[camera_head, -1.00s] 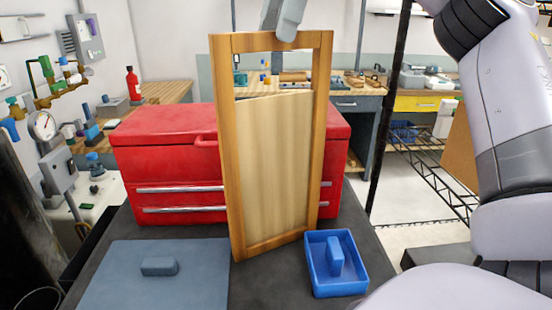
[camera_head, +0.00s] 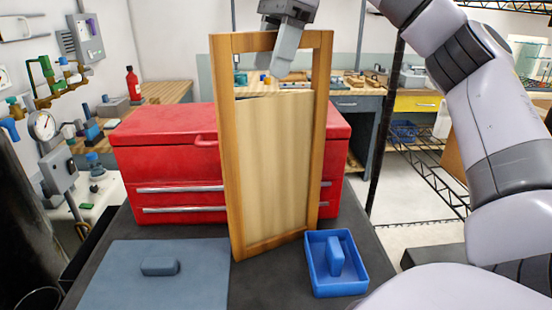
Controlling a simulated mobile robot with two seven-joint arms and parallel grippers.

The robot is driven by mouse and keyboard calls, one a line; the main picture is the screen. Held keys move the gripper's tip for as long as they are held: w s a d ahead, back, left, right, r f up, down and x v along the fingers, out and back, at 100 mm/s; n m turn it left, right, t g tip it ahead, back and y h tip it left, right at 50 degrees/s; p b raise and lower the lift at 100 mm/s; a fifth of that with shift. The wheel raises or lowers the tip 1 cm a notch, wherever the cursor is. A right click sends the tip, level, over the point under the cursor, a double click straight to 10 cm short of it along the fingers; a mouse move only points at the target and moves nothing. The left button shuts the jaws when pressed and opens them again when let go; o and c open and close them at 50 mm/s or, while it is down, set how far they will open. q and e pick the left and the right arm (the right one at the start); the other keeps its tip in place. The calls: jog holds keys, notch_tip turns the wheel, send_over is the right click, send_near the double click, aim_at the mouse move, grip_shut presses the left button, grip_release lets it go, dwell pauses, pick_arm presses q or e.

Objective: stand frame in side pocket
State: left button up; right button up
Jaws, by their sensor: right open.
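A wooden frame (camera_head: 229,150) with a pale panel (camera_head: 273,170) filling its lower part stands upright on the dark table top, in front of a red tool chest (camera_head: 165,155). The upper part of the frame is an open window. My right gripper (camera_head: 280,72) is at the frame's top rail, its fingers pointing down and overlapping the rail in the picture. It is open; I cannot tell whether it touches the rail. My left gripper is not in view. I cannot make out a side pocket.
A blue tray (camera_head: 355,276) with a raised blue piece lies right of the frame's foot. A grey-blue plate (camera_head: 205,280) with a small block (camera_head: 160,266) lies to the left. A black wire shelf (camera_head: 440,180) stands at the right.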

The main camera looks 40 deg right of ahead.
jog(key=shift+f, duration=0.25)
dwell(0.3)
grip_shut()
